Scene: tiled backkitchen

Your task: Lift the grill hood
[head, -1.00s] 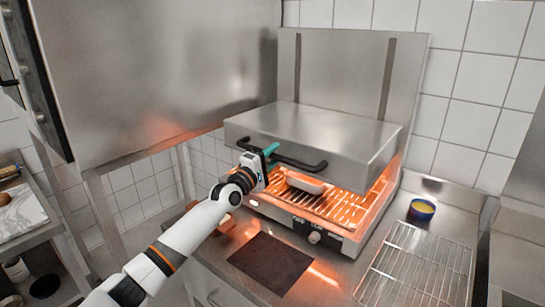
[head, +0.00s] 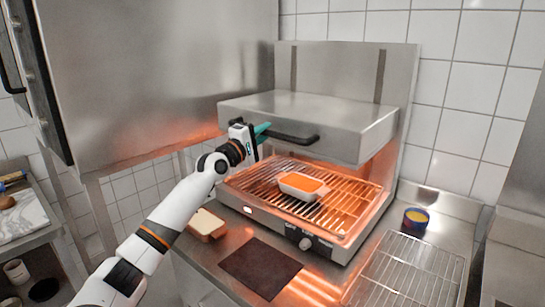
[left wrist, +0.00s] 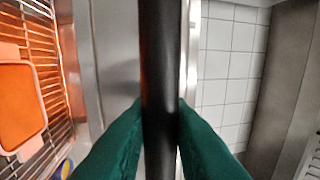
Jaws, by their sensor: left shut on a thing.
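The grill hood (head: 310,112) is a flat steel box raised above the glowing grill rack (head: 345,205), with a clear gap between them. Its black bar handle (head: 292,138) runs along the front edge. My left gripper (head: 262,134) is shut on the left part of this handle. In the left wrist view, the green fingers (left wrist: 160,125) press on both sides of the black handle bar (left wrist: 158,60). A white dish with orange contents (head: 303,186) sits on the rack under the hood and also shows in the left wrist view (left wrist: 18,105). My right gripper is not in view.
A dark mat (head: 261,267) lies on the counter before the grill, with a bread loaf (head: 207,224) to its left. A large steel cabinet (head: 150,75) stands close at left.

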